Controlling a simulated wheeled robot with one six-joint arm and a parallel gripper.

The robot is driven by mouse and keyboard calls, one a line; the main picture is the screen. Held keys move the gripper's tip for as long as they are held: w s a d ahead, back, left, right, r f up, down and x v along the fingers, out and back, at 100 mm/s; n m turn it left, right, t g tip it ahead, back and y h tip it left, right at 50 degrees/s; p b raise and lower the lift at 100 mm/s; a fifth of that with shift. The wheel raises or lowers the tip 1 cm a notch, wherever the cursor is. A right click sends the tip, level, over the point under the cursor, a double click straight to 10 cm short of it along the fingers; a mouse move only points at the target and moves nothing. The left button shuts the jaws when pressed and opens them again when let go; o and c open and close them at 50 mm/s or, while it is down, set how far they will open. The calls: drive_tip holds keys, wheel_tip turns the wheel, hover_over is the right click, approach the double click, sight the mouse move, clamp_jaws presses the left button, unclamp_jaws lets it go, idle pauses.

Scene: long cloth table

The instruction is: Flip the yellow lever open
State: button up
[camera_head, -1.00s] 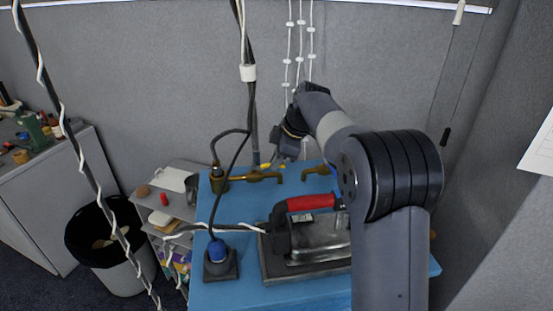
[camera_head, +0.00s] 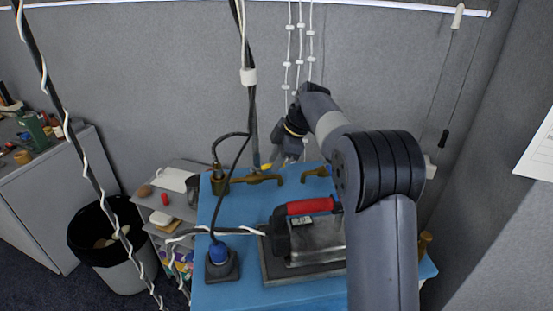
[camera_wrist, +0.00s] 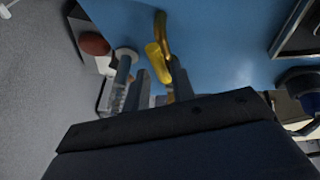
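The yellow lever (camera_wrist: 155,60) shows in the wrist view beside a curved brass pipe (camera_wrist: 162,30). My gripper (camera_wrist: 160,78) comes in from below with its two grey fingers apart. The lever's near end lies roughly between the fingertips; I cannot tell whether either finger touches it. In the head view a small yellow patch (camera_head: 266,167) shows at the brass tap (camera_head: 257,178) near the table's back edge. My wrist is just above and right of it there, and the fingers are mostly hidden.
On the blue table (camera_head: 300,292) stand a red-handled iron (camera_head: 312,235) on a dark plate and a blue plug (camera_head: 218,252) on a dark base. A second brass tap (camera_head: 316,172) is to the right. Cables hang at the left and the grey wall is close behind.

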drive_tip(key=shift+o, duration=0.9)
drive_tip(key=v, duration=1)
drive_tip(key=shift+d+r+b, duration=0.15)
drive_tip(key=shift+r+b, duration=0.2)
drive_tip(key=shift+b, duration=0.05)
drive_tip(key=shift+s+f, duration=0.1)
drive_tip(key=x, duration=1)
drive_tip(key=shift+f+p, duration=0.15)
drive_tip(key=shift+p, duration=0.25)
drive_tip(key=shift+a+f, duration=0.2)
drive_tip(key=shift+f, duration=0.1)
drive_tip(key=shift+s+r+m+b, duration=0.15)
drive_tip(key=shift+s+m+b, duration=0.05)
drive_tip(key=shift+m+b, duration=0.2)
drive_tip(key=shift+w+r, duration=0.1)
